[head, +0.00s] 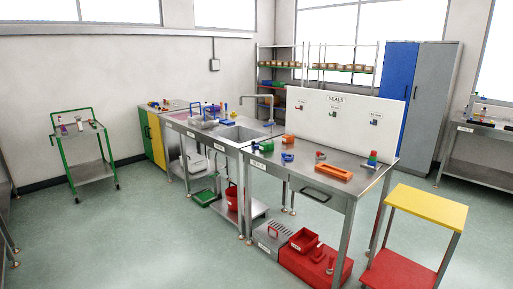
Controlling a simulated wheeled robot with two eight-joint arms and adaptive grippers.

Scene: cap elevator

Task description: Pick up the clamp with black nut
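I cannot make out a clamp with a black nut for certain; the parts are too small at this distance. Several small parts lie on the steel workbench (309,180) in front of the white board marked SEALS. They include a blue part (287,157), a green and blue part (264,146), a red and grey part (320,156), an orange block (288,140) and an upright green and red part (371,158). An orange tray (333,173) lies near the bench's front right. Neither of my grippers is in view.
A sink unit (241,134) adjoins the bench on the left. A yellow-topped cart (427,207) stands at the right, with red boxes (318,262) under the bench. A green-framed trolley (88,170) stands far left. Open floor (130,240) lies at the front left.

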